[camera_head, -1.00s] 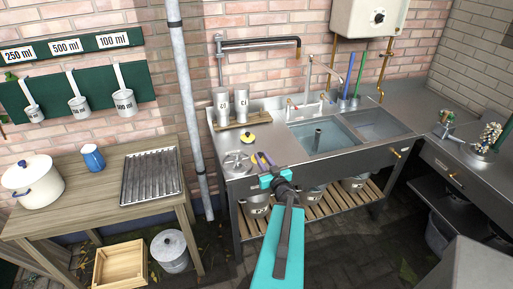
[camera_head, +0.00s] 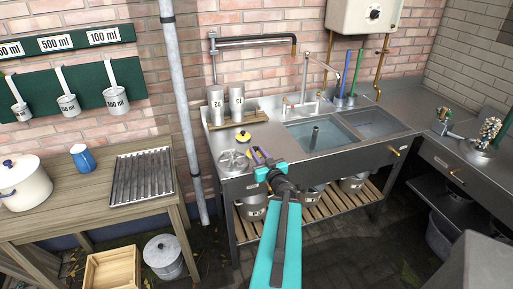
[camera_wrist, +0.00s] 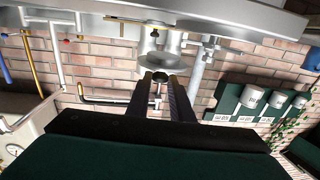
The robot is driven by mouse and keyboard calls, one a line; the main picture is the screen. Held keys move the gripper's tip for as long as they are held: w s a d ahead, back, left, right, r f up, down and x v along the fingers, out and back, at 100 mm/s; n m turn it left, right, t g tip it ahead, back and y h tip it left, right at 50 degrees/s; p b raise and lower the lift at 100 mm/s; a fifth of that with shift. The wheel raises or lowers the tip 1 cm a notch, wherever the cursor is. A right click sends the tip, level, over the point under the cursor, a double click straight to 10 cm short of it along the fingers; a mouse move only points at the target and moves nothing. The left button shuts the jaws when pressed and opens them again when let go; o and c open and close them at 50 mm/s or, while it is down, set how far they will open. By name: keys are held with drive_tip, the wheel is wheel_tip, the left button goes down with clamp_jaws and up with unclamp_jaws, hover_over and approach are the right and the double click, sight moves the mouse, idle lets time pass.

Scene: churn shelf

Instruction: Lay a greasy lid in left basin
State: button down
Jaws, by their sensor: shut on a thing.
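A round grey metal lid (camera_head: 233,162) shows at the left end of the steel counter in the head view, with streaky reflections on its top. My gripper (camera_head: 258,156) is at the right side of this lid with its fingers shut.
A yellow disc with a black knob (camera_head: 242,137) lies behind the lid. A tall faucet (camera_head: 306,75) rises behind the basins. The right basin (camera_head: 378,122) is beside the left one. Pots stand on the slatted shelf below.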

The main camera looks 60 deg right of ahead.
drive_tip(key=shift+w+d+f+b, duration=0.15)
drive_tip(key=shift+w+d+b, duration=0.35)
drive_tip(key=shift+b, duration=1.1)
drive_tip(key=shift+w+d+f+b, duration=0.25)
drive_tip(key=shift+d+b, duration=0.35)
drive_tip(key=shift+b, duration=0.95)
drive_tip(key=shift+w+d+f+b, duration=0.1)
drive_tip(key=shift+w+d+b, duration=0.5)
drive_tip(key=shift+w+d, duration=0.6)
drive_tip(key=shift+w+d+f+b, duration=0.1)
drive_tip(key=shift+w+d+b, duration=0.55)
drive_tip(key=shift+d, duration=0.8)
drive_tip(key=shift+w+d+b, duration=0.5)
drive_tip(key=shift+w+d, duration=0.6)
drive_tip(key=shift+d, duration=0.25)
drive_tip(key=shift+w+d+f+b, duration=0.15)
drive_tip(key=shift+w+d+b, duration=0.2)
drive_tip(key=shift+d, duration=0.1)
wheel_tip(320, 180, down, 3)
drive_tip(key=b, duration=0.5)
drive_tip(key=shift+s+a+f, duration=0.1)
drive_tip(key=shift+f, duration=0.05)
drive_tip(key=shift+f, duration=0.1)
drive_tip(key=c, duration=1.6)
unclamp_jaws()
drive_tip(key=shift+o, duration=0.2)
